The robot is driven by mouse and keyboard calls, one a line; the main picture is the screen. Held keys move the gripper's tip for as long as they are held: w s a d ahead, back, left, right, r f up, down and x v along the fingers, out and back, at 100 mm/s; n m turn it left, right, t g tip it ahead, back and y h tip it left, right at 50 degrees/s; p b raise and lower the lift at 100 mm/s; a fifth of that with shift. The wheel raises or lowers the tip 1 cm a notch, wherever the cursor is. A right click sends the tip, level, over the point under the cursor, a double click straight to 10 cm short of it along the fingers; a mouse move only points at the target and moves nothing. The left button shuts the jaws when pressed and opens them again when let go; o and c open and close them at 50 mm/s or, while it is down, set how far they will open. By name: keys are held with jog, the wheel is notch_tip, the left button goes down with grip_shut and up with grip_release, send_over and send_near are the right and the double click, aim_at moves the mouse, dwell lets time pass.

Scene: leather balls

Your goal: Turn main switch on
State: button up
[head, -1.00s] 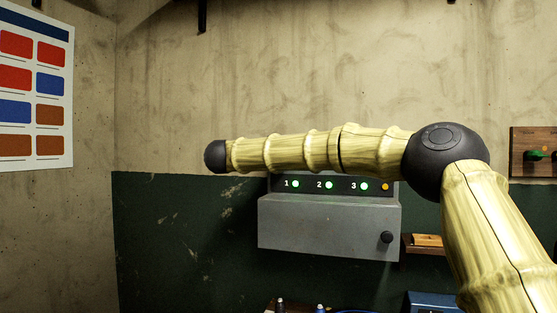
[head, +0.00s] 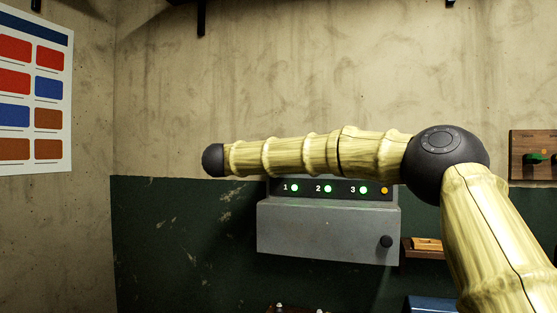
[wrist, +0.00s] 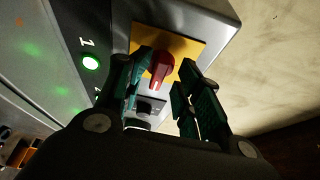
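A red rotary switch (wrist: 160,72) sits on a yellow plate (wrist: 188,45) on the side of the grey control box in the wrist view. Its white mark points toward the bottom of the picture. My gripper (wrist: 163,82) is open, with one dark green finger on each side of the switch in the picture. I cannot tell whether either finger touches it. In the head view the grey box (head: 320,232) hangs on the wall, with green lights numbered 1, 2 and 3 and an orange light. My arm hides its upper part, and the red switch and gripper are not visible there.
A small wooden shelf (head: 424,254) is right of the box, and a wooden board (head: 532,156) hangs farther right. A blue object (head: 432,304) stands below. A poster (head: 35,90) is at left.

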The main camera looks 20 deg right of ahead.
jog(key=v, duration=1.1)
jog(key=shift+a, duration=0.2)
jog(key=shift+r, duration=0.1)
